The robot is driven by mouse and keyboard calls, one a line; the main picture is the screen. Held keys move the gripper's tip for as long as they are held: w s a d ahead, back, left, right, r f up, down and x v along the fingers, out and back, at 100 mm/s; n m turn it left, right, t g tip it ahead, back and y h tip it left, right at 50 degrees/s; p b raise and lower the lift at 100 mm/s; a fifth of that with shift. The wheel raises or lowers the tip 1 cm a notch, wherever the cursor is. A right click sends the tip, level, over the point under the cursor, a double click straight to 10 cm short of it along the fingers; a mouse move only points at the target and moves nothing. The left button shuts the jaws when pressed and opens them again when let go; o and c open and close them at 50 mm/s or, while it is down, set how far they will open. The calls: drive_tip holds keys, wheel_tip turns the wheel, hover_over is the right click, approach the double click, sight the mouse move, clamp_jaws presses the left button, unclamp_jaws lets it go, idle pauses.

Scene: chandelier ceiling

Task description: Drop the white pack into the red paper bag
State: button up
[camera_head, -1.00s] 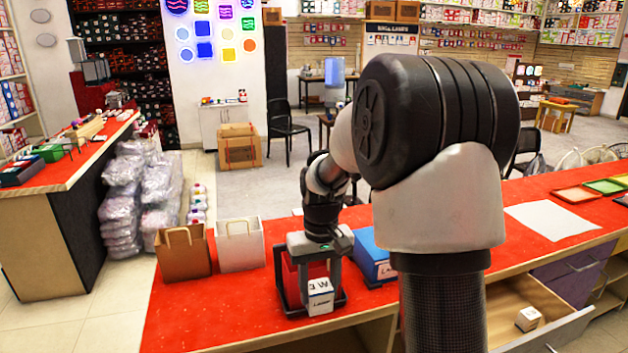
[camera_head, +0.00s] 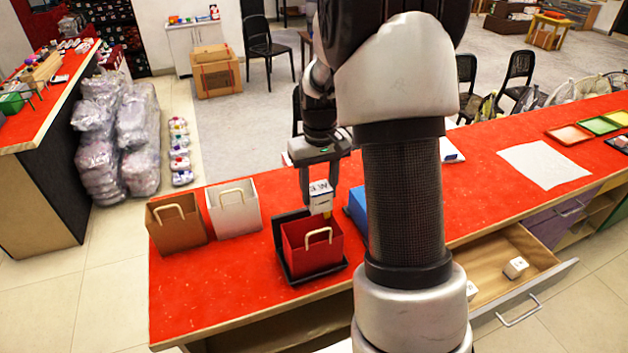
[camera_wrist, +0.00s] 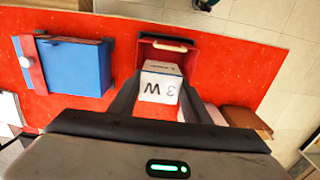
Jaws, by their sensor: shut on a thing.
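The white pack (camera_head: 320,193), a small box with black lettering, is held between the fingers of my gripper (camera_head: 319,186). It is raised at the height of the red paper bag's top or above it. The red paper bag (camera_head: 312,256) stands upright with its pale handle up, in a black holder on the red counter. In the head view the pack appears just behind and above the handle. In the wrist view the pack (camera_wrist: 160,84) covers part of the red bag (camera_wrist: 165,56); whether it is over the opening is hard to tell.
A brown bag (camera_head: 177,224) and a white bag (camera_head: 234,207) stand left of the red bag on the counter (camera_head: 215,290). A blue box (camera_wrist: 75,68) is close on the other side. An open drawer (camera_head: 500,265) at the right holds small white boxes.

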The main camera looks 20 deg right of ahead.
sight(319, 208)
drive_tip(key=shift+s+f+b, duration=0.2)
drive_tip(key=shift+f+b, duration=0.25)
drive_tip(key=shift+f, duration=0.3)
wheel_tip(319, 208, down, 4)
drive_tip(key=b, duration=0.3)
drive_tip(key=shift+f, duration=0.2)
drive_tip(key=o, duration=1.1)
drive_tip(key=shift+r, duration=0.15)
wheel_tip(319, 208, up, 17)
drive_tip(key=shift+r, duration=0.15)
